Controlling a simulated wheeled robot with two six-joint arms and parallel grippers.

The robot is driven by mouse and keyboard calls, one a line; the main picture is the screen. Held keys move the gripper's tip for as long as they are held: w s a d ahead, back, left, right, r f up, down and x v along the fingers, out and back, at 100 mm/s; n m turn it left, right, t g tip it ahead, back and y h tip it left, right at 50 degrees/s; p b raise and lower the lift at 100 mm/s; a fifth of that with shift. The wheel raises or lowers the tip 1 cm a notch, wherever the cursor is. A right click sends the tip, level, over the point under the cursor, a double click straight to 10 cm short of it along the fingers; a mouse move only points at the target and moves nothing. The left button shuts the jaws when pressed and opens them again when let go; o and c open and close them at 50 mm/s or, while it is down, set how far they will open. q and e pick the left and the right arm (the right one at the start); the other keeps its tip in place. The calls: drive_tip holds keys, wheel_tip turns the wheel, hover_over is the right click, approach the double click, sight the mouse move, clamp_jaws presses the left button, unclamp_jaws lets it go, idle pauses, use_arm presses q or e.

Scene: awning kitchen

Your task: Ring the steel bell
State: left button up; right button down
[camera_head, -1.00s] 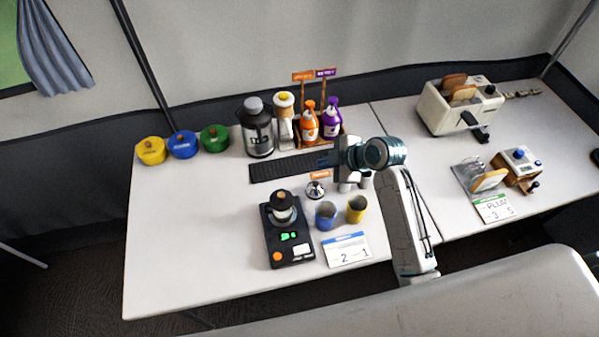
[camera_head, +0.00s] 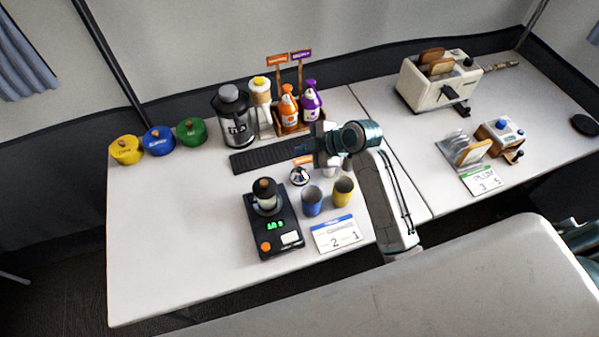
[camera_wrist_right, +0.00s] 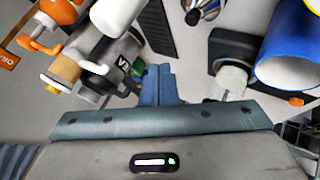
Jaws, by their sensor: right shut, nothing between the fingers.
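The steel bell (camera_head: 300,176) is a small shiny dome with a dark top. It stands on the white table behind the blue cup, with a small orange sign at its back. In the right wrist view the bell (camera_wrist_right: 203,9) is cut off by the top edge. My right gripper (camera_head: 304,148) is above the table by the dark mat, a little beyond the bell in the head view and apart from it. Its blue fingers (camera_wrist_right: 158,82) are together and hold nothing. My left gripper is not in view.
The table's left front is clear.

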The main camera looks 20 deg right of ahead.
drive_tip(key=b, duration=0.2)
hover_over(303, 173)
wheel_tip(303, 173, down, 4)
drive_tip(key=shift+w+f, duration=0.1)
use_arm(q)
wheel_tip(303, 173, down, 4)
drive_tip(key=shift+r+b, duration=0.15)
drive_tip(key=shift+b, duration=0.15)
use_arm(e)
drive_tip(key=shift+f, duration=0.35)
idle(1.0)
drive_tip(key=shift+f, duration=0.4)
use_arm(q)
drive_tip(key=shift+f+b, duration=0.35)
use_arm(e)
drive_tip(key=shift+f, duration=0.4)
idle(0.3)
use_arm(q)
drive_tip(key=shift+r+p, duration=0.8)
use_arm(e)
drive_tip(key=shift+r, duration=0.85)
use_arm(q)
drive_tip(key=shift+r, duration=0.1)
use_arm(e)
drive_tip(key=shift+r, duration=0.1)
